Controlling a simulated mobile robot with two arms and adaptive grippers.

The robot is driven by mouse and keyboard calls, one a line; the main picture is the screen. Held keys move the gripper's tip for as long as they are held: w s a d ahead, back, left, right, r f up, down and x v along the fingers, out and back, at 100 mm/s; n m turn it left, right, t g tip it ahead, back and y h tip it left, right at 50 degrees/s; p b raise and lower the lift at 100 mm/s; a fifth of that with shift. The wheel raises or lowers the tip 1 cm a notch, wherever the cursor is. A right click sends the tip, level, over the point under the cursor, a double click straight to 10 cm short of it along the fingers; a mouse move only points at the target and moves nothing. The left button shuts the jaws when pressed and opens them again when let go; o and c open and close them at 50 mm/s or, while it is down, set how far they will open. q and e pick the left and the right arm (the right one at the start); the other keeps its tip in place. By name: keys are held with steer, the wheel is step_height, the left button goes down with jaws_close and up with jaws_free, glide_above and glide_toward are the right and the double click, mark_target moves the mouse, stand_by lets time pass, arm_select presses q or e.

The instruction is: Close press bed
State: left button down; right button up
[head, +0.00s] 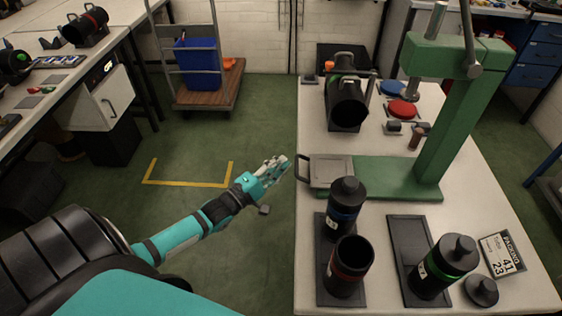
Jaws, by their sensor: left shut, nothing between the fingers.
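The green press (447,120) stands on the right-hand table, with its base plate running left. The press bed (330,170) is a grey plate at the left end of that base, by the table's left edge. It sits out to the left of the press column and head. A dark handle (301,171) is on its left side. My left gripper (281,163) is shut and empty, just left of the handle, over the floor beside the table. I cannot tell whether it touches the handle. My right gripper is not in view.
Black cylinders with a blue band (345,207), a red band (348,267) and a green band (440,266) stand near the front. Another black cylinder (348,103) lies in a holder behind the bed. Red (401,109) and blue discs lie nearby.

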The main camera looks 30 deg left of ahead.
mark_target(296, 167)
arm_select(q)
steer(key=shift+w+d, duration=0.15)
steer(key=shift+d, duration=0.05)
steer(key=d, duration=0.1)
steer(key=w+d, duration=0.2)
steer(key=d, duration=0.1)
steer(key=shift+w, duration=0.25)
steer(key=shift+s, duration=0.1)
stand_by(0.3)
